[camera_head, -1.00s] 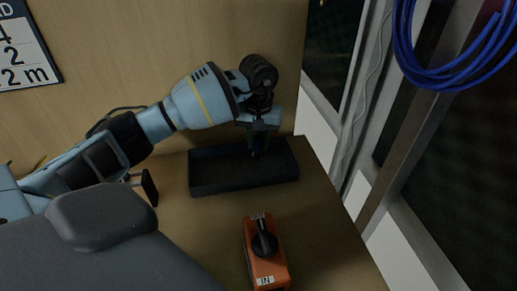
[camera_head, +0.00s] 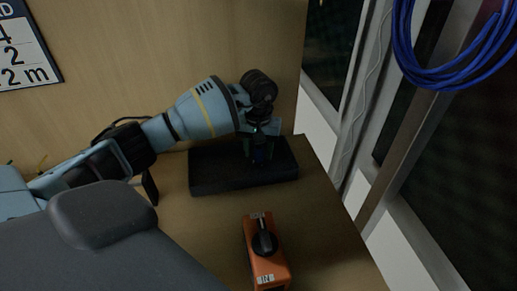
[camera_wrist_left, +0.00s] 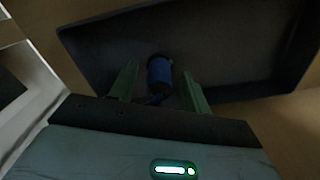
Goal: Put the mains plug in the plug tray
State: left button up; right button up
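The plug tray (camera_head: 225,181) is a dark, shallow rectangular tray on the wooden worktop near the back wall. My left gripper (camera_head: 259,154) reaches down into its right half. The mains plug (camera_wrist_left: 160,75), a blue and dark cylinder, stands between the two green fingers in the left wrist view, with the tray floor behind it. Gaps show on both sides of the plug, so the left gripper (camera_wrist_left: 159,88) is open around it. The plug's lower end is hard to make out in the dark. My right gripper is not in view.
An orange box with a black knob (camera_head: 266,252) sits on the worktop in front of the tray. A coil of blue cable (camera_head: 440,77) hangs at the upper right. A window frame stands right of the worktop.

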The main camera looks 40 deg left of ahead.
pick_arm(q)
notch_tip(320, 180, up, 12)
jog(key=shift+r, duration=0.15)
dwell(0.6)
dwell(1.0)
